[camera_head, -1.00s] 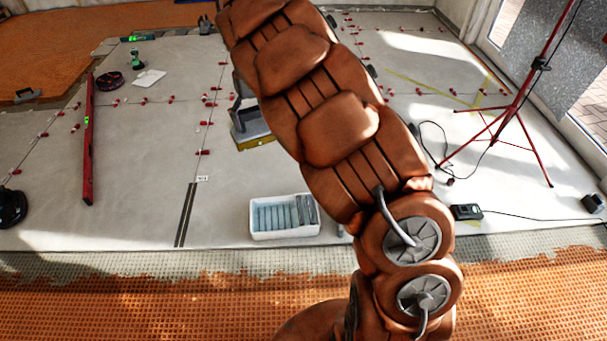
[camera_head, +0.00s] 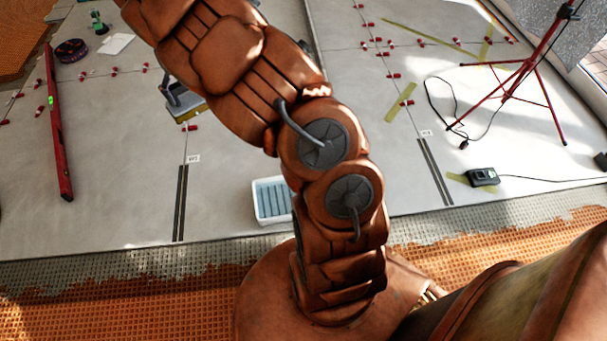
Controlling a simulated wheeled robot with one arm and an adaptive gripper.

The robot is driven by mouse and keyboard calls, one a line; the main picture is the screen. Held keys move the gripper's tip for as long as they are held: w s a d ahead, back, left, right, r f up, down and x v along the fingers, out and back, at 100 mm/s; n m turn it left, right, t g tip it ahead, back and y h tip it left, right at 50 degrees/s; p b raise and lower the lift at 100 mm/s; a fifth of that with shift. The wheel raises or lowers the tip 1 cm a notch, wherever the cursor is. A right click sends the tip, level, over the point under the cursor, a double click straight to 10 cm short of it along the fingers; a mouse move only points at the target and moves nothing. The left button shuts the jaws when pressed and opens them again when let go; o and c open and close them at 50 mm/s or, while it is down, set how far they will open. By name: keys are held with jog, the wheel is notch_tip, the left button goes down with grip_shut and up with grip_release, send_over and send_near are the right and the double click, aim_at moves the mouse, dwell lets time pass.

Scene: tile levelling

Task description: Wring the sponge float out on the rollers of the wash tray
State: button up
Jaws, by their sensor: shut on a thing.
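The sponge float (camera_head: 188,108), a grey plate with a yellow sponge underneath, shows just left of my arm, above the grey tiles. My gripper (camera_head: 171,91) is mostly hidden behind my arm; only grey parts show at the float's handle, and it is shut on the float. The float is apart from the wash tray. The wash tray (camera_head: 262,214) is a white tub with pale blue inside, on the near part of the tiled floor, below and right of the float. My arm hides its right part, and its rollers cannot be made out clearly.
A red level (camera_head: 58,140) lies at the left. A red tripod (camera_head: 512,85) stands at the right, with a cable and black device (camera_head: 482,177) near it. Red levelling clips (camera_head: 390,76) dot the tile joints. Open tile lies left of the tray.

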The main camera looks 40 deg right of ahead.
jog(key=shift+s+d+f+m+b, duration=0.95)
jog(key=shift+s+d+f+b, duration=2.75)
jog(key=shift+f, duration=5)
jog(key=shift+s+d+f+m+b, duration=0.9)
jog(key=shift+s+d+f+b, duration=1.6)
jog(key=shift+d+f, duration=4.25)
jog(key=shift+s+d+f+m+b, duration=0.95)
jog(key=shift+s+d+f+b, duration=2.1)
jog(key=shift+f, duration=7.55)
jog(key=shift+w+a+f+b, duration=0.25)
jog(key=shift+a+f+b, duration=0.3)
jog(key=shift+a, duration=0.2)
